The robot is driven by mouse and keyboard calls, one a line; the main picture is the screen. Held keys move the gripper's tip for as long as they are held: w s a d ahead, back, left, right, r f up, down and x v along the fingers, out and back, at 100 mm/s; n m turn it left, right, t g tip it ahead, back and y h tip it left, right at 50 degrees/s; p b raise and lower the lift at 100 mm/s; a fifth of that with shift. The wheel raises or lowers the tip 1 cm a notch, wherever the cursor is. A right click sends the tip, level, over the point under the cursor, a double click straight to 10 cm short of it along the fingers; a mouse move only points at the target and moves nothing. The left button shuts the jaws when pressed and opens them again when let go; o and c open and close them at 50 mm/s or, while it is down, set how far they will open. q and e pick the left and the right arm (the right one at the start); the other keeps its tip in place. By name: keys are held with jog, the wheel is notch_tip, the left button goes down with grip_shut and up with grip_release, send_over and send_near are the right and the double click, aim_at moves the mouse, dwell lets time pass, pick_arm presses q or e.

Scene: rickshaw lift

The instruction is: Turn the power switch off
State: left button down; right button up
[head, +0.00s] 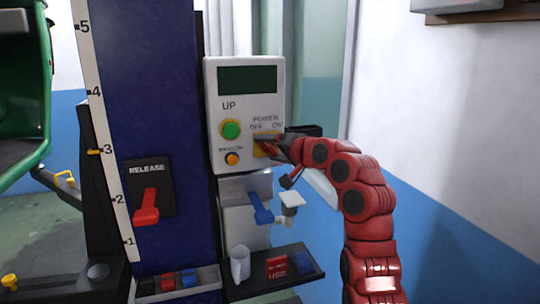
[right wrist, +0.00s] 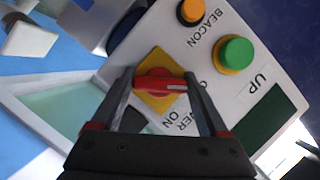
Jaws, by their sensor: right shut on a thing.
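The power switch is a red rotary knob (right wrist: 158,86) on a yellow square plate (right wrist: 158,66), set in the lower right of the white control panel (head: 245,78). My right gripper (right wrist: 158,92) has its fingers on both sides of the knob and is shut on it. The knob's white-marked end points toward the partly hidden OFF label, and away from the ON label (right wrist: 168,115). In the head view my right gripper (head: 278,145) covers much of the knob. My left gripper is not in view.
A green button (head: 230,129) and an orange beacon button (head: 232,159) sit left of the switch. Below are a blue-handled part (head: 261,207) and a dark shelf (head: 250,287) with a white cup. A red release lever (head: 148,205) is on the blue column.

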jog(key=shift+f+n, duration=0.15)
jog(key=shift+n, duration=0.15)
dwell(0.4)
jog(key=o, duration=1.2)
jog(key=shift+o, duration=0.2)
jog(key=b+v, duration=0.3)
jog(key=v, duration=1.4)
jog(key=shift+s+r, duration=0.15)
jog(key=shift+r, duration=0.15)
